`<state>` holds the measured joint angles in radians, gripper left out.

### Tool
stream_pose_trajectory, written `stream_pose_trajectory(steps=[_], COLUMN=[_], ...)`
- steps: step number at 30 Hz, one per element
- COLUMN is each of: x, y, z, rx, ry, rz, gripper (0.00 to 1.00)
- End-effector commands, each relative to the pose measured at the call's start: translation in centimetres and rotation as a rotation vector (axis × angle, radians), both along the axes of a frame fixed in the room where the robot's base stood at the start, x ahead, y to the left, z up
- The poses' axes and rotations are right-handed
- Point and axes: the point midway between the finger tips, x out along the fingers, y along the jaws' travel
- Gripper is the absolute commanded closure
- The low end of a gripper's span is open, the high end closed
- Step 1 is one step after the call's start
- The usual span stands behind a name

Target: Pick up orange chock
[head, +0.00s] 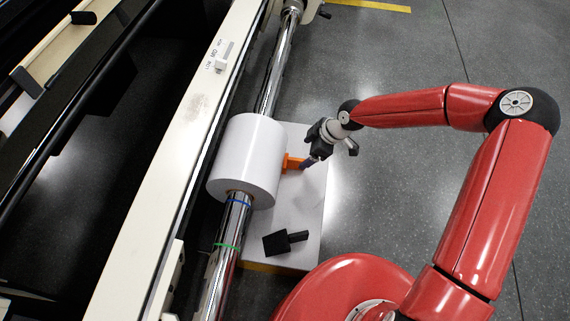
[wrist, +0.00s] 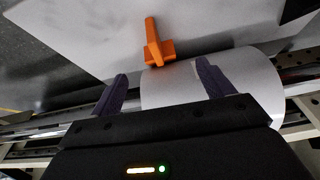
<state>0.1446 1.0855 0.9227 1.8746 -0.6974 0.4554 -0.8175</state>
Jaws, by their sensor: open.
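The orange chock (head: 291,163) is on the pale platform (head: 304,217), against the right side of the white roll (head: 246,160) in the head view. In the wrist view the orange chock (wrist: 158,47) shows its wedge beside the roll (wrist: 214,83), with its handle pointing away from the roll. My gripper (head: 307,162) is close to the handle in the head view. In the wrist view my gripper (wrist: 162,85) has its two dark fingers spread wide, with nothing between them but the view of the roll. The chock lies beyond the fingertips, apart from them.
A black chock (head: 285,242) lies on the platform nearer the front. A chrome shaft (head: 230,238) with blue and green bands runs through the roll. A long cream machine rail (head: 172,175) stands to the left. Grey floor (head: 400,60) is open at the right.

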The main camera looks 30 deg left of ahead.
Motion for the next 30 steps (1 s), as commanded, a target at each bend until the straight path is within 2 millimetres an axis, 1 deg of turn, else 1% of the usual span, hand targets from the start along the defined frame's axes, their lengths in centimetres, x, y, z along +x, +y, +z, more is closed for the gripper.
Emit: stream_pose_trajectory(steps=[1,3,7,12,17,24,27,30], x=[-0.2,-0.3,-0.5,-0.8,-1.0,-1.4,-1.5,-1.4], y=[0.8,1.5,2.3,3.3,4.0,5.9,6.1,6.1], z=[-0.6,-0.9,-1.6,-3.2,-4.3,-7.3,-7.7,-7.6], rx=[0.028,0.054,0.075,0.076,0.073,0.074,0.073,0.073], ry=[0.008,0.009,0.009,0.008,0.010,0.010,0.009,0.009], rz=[0.012,0.023,0.035,0.037,0.034,0.035,0.034,0.033], gripper=[0.20,0.20,0.20,0.20,0.20,0.20,0.20,0.20])
